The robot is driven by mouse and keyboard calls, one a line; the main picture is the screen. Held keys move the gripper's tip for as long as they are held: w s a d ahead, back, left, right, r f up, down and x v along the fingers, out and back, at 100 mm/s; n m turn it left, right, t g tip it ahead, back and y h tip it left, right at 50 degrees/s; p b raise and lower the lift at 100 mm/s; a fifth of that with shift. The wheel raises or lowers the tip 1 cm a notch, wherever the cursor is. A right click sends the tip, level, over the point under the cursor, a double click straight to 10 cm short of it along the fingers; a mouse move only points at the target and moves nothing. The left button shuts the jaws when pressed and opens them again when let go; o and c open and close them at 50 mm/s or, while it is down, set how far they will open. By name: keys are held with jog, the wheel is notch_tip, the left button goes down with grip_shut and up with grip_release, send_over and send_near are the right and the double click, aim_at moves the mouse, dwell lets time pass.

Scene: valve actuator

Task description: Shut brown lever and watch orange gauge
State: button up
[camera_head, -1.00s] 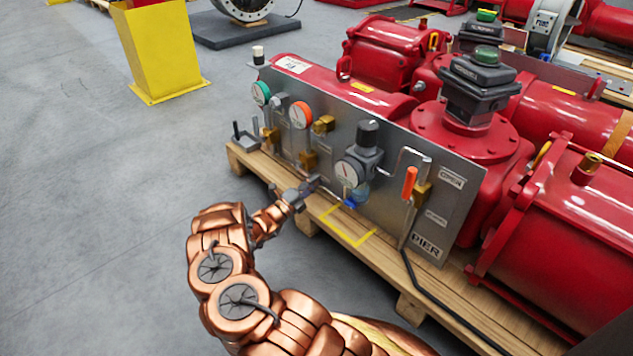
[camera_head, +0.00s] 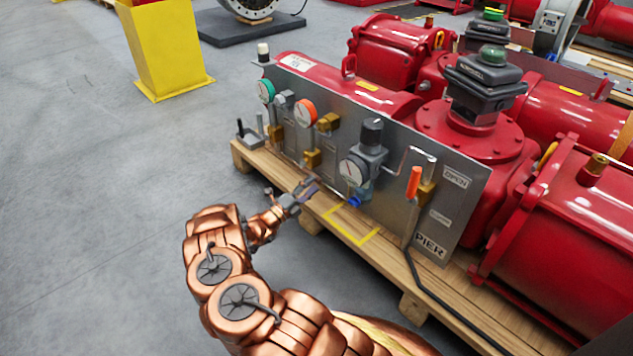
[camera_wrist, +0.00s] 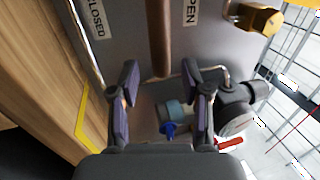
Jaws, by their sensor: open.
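The brown lever (camera_wrist: 160,38) shows in the wrist view as a rod pointing down between the CLOSED label (camera_wrist: 97,18) and the OPEN label (camera_wrist: 191,10). Its lower end appears between the fingertips of my gripper (camera_wrist: 158,82), which is open, with a gap on each side. I cannot tell how deep the lever sits between the fingers. In the head view my gripper (camera_head: 303,190) is in front of the lower panel, and I cannot make out the lever there. The orange gauge (camera_head: 306,113) is on the panel, above and behind my gripper; its reading is too small to tell.
The grey panel (camera_head: 457,205) also carries a green-rimmed gauge (camera_head: 266,91), a regulator with a dial (camera_head: 353,171) and an orange-handled lever (camera_head: 414,182). A wooden pallet (camera_head: 385,259) lies beneath. Red actuator bodies (camera_head: 560,220) stand behind. Open floor lies left.

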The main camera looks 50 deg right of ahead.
jog(key=v, duration=0.8)
jog(key=shift+a, duration=0.3)
jog(key=shift+f, duration=0.1)
